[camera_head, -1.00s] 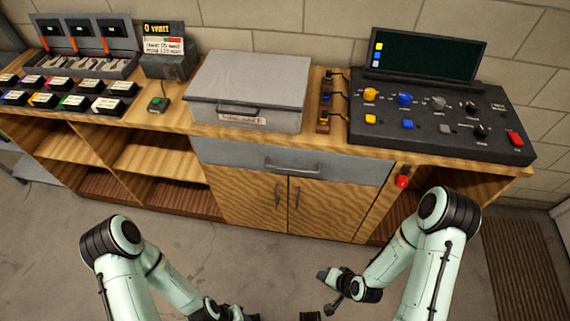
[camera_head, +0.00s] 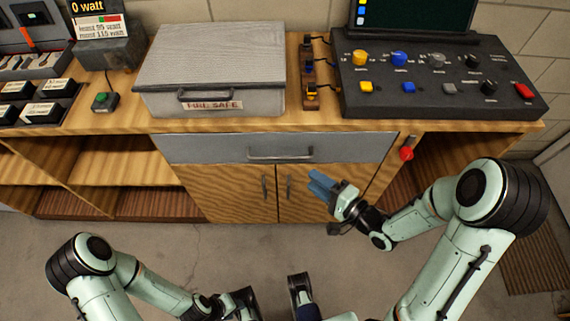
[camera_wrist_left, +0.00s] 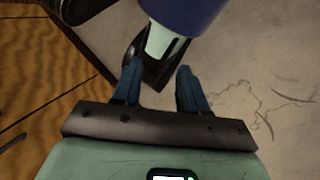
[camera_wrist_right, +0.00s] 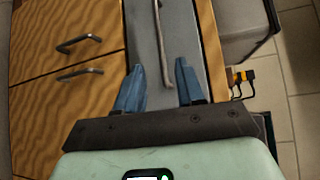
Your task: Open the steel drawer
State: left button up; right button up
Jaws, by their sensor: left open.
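The steel drawer (camera_head: 210,147) is a grey panel under the wooden counter, above two wooden doors; it looks closed. Its bar handle (camera_head: 281,154) sits at the middle of the front. The drawer front (camera_wrist_right: 148,75) and its handle (camera_wrist_right: 160,45) also show in the right wrist view. My right gripper (camera_head: 318,184) is open and empty, below and right of the handle, apart from it. Its blue fingers point toward the drawer in the right wrist view (camera_wrist_right: 158,85). My left gripper (camera_wrist_left: 158,82) is open and empty, low over the floor; its fingers are not clear in the head view.
The two doors have vertical handles (camera_head: 264,188). A red object (camera_head: 406,153) hangs right of the drawer. A grey lidded box (camera_head: 215,65), a control panel (camera_head: 440,85) and a green button (camera_head: 102,101) stand on the counter. Open shelves (camera_head: 130,165) lie left. The floor before the cabinet is clear.

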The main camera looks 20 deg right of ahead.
pick_arm(q)
jog(key=w+a+f+t+y+b, duration=0.1)
jog(key=w+a+f+t+b, duration=0.2)
jog(key=w+a+f+b, duration=0.2)
jog(key=w+f+b, duration=0.2)
jog(key=w+f, duration=0.2)
jog(key=w, duration=0.2)
jog(key=shift+n+t+y+b, duration=0.3)
jog(key=shift+n, duration=0.1)
pick_arm(e)
jog(key=x, duration=1.1)
jog(key=shift+w, duration=0.3)
jog(key=shift+a, duration=0.15)
jog(key=shift+f, duration=0.1)
grip_shut()
